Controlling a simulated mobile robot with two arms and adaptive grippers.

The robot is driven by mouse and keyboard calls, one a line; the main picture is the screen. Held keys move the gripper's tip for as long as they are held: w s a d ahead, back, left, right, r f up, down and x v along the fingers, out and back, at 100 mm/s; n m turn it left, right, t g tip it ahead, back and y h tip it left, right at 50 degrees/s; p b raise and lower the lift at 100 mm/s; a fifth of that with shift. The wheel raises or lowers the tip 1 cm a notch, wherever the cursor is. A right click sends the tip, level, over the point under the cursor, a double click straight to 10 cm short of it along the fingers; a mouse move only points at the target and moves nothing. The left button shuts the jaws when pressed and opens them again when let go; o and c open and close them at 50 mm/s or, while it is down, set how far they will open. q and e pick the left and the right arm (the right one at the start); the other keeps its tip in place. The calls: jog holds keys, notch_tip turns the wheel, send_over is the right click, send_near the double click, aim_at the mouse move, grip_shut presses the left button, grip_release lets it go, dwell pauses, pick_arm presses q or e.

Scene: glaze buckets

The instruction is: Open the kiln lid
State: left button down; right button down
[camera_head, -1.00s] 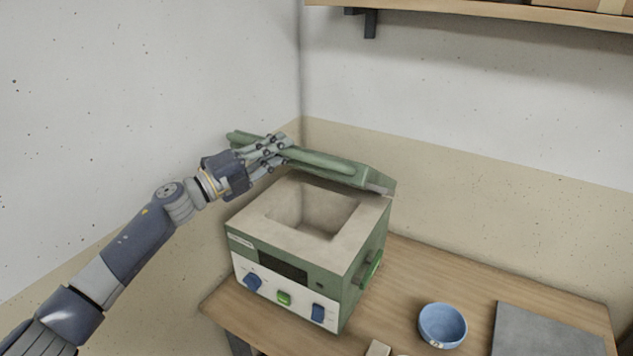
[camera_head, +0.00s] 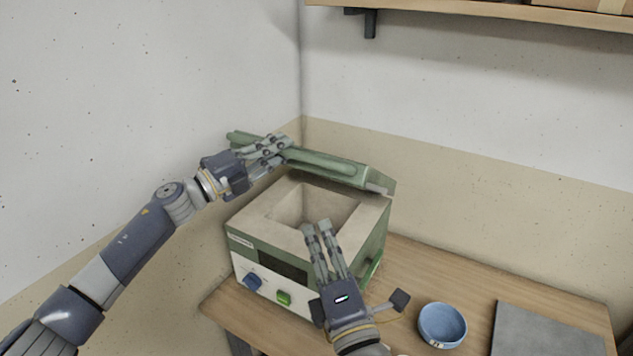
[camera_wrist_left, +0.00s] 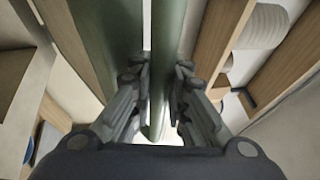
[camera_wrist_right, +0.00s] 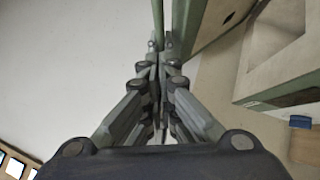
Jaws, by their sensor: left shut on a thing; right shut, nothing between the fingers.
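The green kiln (camera_head: 262,228) stands on the table with its square chamber exposed from above. Its lid (camera_head: 376,180) is raised at the back, with a long green bar handle (camera_head: 325,162) along it. My left gripper (camera_head: 278,148) is shut on the lid's handle near its left part; in the left wrist view the green bar (camera_wrist_left: 168,40) runs between the fingers. My right gripper (camera_head: 317,230) is shut and empty, in front of the chamber in the head view and hiding part of the kiln's front. In the right wrist view, a green strip (camera_wrist_right: 186,20) lies beyond its fingertips.
A blue bowl (camera_head: 442,325) and a grey slab (camera_head: 545,332) are on the wooden table (camera_head: 440,275) right of the kiln. Walls close in behind and to the left. A wooden shelf (camera_head: 470,14) hangs at the upper right.

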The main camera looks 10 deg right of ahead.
aim_at(321, 166)
pick_arm(q)
jog(key=shift+r, duration=0.2)
pick_arm(e)
jog(key=d+x, duration=0.2)
jog(key=x, duration=0.9)
jog(key=shift+w+d+r, duration=0.3)
jog(key=shift+w+r, duration=0.1)
jog(key=shift+w, duration=0.1)
jog(key=shift+r, duration=0.1)
jog(key=shift+w+d+r, duration=0.1)
jog(key=shift+w+r, duration=0.05)
jog(key=shift+r, duration=0.1)
pick_arm(q)
jog(key=shift+d+f, duration=0.25)
jog(key=shift+s+a+f, duration=0.15)
jog(key=shift+a, duration=0.05)
jog(key=c, duration=1.5)
grip_release()
jog(key=shift+a, duration=0.15)
jog(key=shift+c, duration=0.2)
pick_arm(e)
jog(key=shift+w+d+r, duration=0.15)
jog(key=shift+d+r, duration=0.05)
jog(key=shift+r, duration=0.3)
jog(key=shift+w+d+r, duration=0.15)
jog(key=shift+d+r, duration=0.05)
jog(key=shift+r, duration=0.35)
jog(key=shift+a, duration=0.1)
